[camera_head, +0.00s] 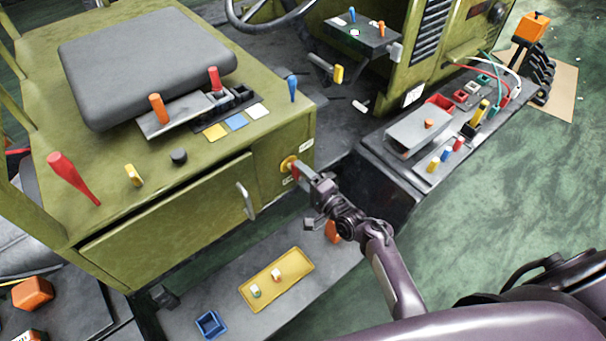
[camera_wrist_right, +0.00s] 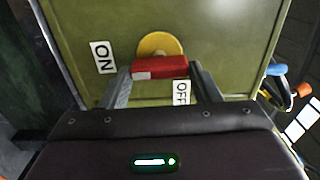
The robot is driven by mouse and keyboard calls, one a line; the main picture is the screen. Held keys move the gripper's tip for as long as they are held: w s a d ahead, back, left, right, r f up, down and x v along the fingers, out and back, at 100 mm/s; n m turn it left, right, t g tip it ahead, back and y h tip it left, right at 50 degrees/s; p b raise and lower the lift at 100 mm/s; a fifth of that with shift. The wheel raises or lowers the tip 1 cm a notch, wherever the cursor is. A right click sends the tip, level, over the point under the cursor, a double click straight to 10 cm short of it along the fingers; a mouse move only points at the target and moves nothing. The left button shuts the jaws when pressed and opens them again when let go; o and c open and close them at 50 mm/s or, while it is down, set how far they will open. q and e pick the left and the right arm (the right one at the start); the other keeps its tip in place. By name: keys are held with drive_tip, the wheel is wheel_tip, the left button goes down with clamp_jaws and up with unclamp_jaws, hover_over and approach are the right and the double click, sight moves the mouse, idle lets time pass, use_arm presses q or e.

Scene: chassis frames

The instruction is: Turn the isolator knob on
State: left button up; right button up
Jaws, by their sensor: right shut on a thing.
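The isolator knob (camera_wrist_right: 165,67) is a red bar on a round yellow plate (camera_wrist_right: 160,44) on the green panel. A white mark shows at the bar's left end in the wrist view. The ON label (camera_wrist_right: 102,57) is left of the plate and the OFF label (camera_wrist_right: 181,93) is below right of it. My right gripper (camera_wrist_right: 160,75) is shut on the red bar, a finger at each end. In the head view the yellow plate (camera_head: 287,163) is on the cabinet's right end and my right gripper (camera_head: 297,172) reaches it. My left gripper is out of view.
The green cabinet (camera_head: 200,215) has a drawer handle (camera_head: 246,201) left of the knob. A low grey step with a yellow tray (camera_head: 259,293) and blue box (camera_head: 211,323) lies below. A dark console (camera_head: 388,165) with switches and cables stands to the right.

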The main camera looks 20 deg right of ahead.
idle(0.6)
drive_tip(key=o, duration=1)
drive_tip(key=shift+s+d, duration=0.1)
drive_tip(key=b+v, duration=0.1)
drive_tip(key=v, duration=0.6)
drive_tip(key=shift+s+d, duration=0.1)
drive_tip(key=shift+s, duration=0.2)
